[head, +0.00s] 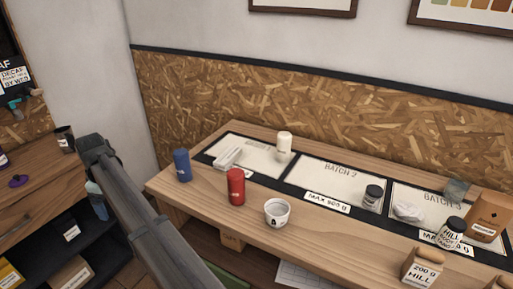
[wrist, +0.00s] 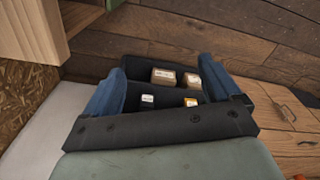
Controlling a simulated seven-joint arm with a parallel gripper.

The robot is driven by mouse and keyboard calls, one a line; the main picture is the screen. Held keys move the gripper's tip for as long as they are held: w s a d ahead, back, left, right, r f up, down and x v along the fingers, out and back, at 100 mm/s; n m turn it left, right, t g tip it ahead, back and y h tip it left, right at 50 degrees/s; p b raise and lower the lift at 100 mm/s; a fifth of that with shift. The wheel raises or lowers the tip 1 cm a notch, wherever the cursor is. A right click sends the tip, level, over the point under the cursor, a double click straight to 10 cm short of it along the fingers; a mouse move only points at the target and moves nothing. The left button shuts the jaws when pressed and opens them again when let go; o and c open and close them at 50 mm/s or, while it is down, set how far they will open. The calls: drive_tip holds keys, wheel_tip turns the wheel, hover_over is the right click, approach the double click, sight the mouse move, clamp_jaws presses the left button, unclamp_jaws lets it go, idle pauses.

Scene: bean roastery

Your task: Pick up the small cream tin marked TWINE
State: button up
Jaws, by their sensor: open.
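No label reading TWINE is legible in either view. A small off-white round container (head: 277,212) with faint dark print stands near the front edge of the wooden bench in the head view. A cream cylinder (head: 284,145) stands farther back on the bench; I see no readable label on it. I cannot tell whether either one is the tin. My gripper (wrist: 162,65) is open and empty in the wrist view, its two blue fingers apart. It points toward a dark shelf with boxes, away from the bench top.
On the bench (head: 207,198) stand a blue canister (head: 182,165), a red canister (head: 236,186), a dark-lidded jar (head: 372,197), a HILL jar (head: 450,233), a brown bag (head: 487,218) and a 200 g HILL box (head: 421,272). Small boxes (wrist: 163,76) sit in the dark shelf.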

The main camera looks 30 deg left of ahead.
drive_tip(key=w+r, duration=0.5)
drive_tip(key=w, duration=0.5)
wheel_tip(320, 180, up, 7)
drive_tip(key=m, duration=0.4)
hover_over(283, 133)
drive_tip(key=shift+s+a+r+h, duration=0.1)
drive_tip(key=shift+s+r+h, duration=0.05)
drive_tip(key=shift+h, duration=0.25)
drive_tip(key=shift+d+f, duration=0.2)
drive_tip(key=shift+f, duration=0.2)
wheel_tip(283, 133, down, 8)
drive_tip(key=shift+r, duration=0.15)
drive_tip(key=shift+d+f, duration=0.2)
drive_tip(key=shift+f, duration=1.15)
drive_tip(key=shift+d+f, duration=0.15)
drive_tip(key=shift+f, duration=1.2)
